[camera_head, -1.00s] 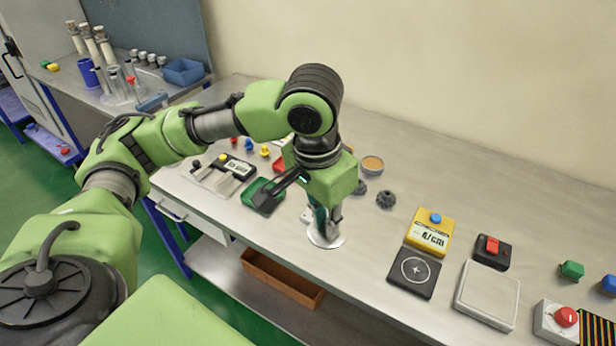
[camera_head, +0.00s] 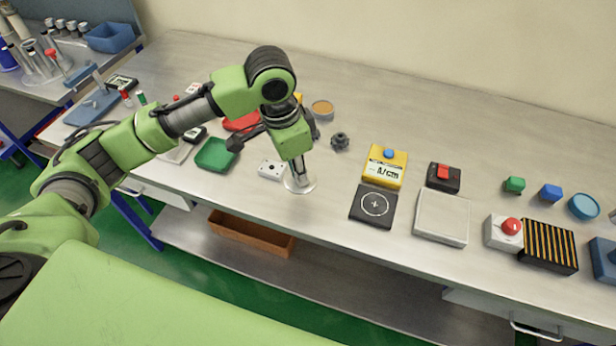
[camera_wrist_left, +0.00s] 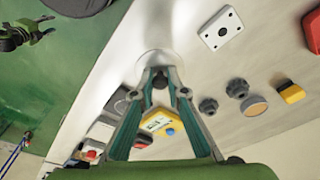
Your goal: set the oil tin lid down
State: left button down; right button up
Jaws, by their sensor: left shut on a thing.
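The oil tin lid (camera_head: 302,186) is a pale, shiny round disc with a raised middle. My left gripper (camera_head: 299,174) points down and is shut on the middle of the lid. The lid is level, at or just above the bench top (camera_head: 335,205) near its front edge; I cannot tell whether it touches. In the left wrist view the lid (camera_wrist_left: 152,58) shows just beyond the fingertips (camera_wrist_left: 159,76), partly hidden by them. My right gripper is not in view.
A white block with holes (camera_head: 271,169) lies just left of the lid, with a green tray (camera_head: 215,154) beyond it. A black pad (camera_head: 373,205) and yellow meter (camera_head: 385,166) stand to the right. A dark knob (camera_head: 340,141) and a round orange-topped container (camera_head: 322,108) stand behind.

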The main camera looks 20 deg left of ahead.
aim_at(308, 174)
pick_arm(q)
jog(key=w+f, duration=0.1)
jog(key=w+d+f, duration=0.1)
jog(key=f, duration=0.1)
jog(key=shift+w+d+f+p, duration=0.2)
jog(key=shift+p, duration=0.1)
notch_tip(308, 174, down, 2)
jog(key=shift+w+f+p, duration=0.1)
jog(key=shift+f+p, duration=0.05)
jog(key=shift+p, duration=0.4)
jog(key=shift+f, duration=0.5)
jog(key=c, duration=2)
grip_release()
jog(key=shift+f, duration=0.15)
jog(key=r, duration=0.4)
jog(key=s+a+r+b, duration=0.1)
jog(key=r, duration=0.7)
jog(key=shift+s+a+r, duration=0.1)
jog(key=shift+s+a, duration=0.05)
